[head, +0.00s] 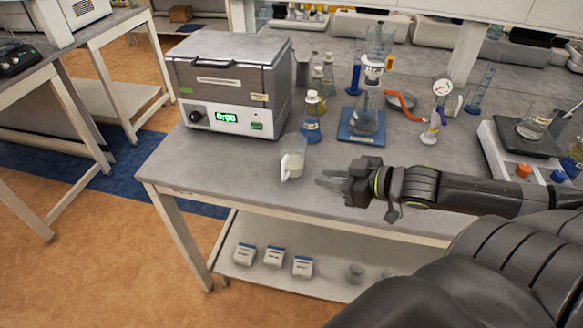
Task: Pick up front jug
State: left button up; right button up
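The front jug (292,160) is a small, clear and whitish vessel. It stands upright near the front edge of the grey bench, in front of the box-shaped bath with the green display. My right gripper (322,178) comes in from the right, just right of the jug and pointing at it. Its two fingers are apart with nothing between them, and a small gap separates them from the jug. My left gripper is not in view.
The bath (228,85) stands behind and left of the jug. A balance (500,150) is at the right. The bench's front left is clear.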

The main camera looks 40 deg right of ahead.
jog(key=b, duration=0.6)
send_near(283, 179)
jog(key=w, duration=0.1)
jog(key=w+a+r, duration=0.1)
jog(key=shift+w+r, duration=0.1)
jog(key=shift+w, duration=0.2)
jog(key=shift+x, duration=3.65)
jog(key=shift+d, duration=0.2)
grip_shut()
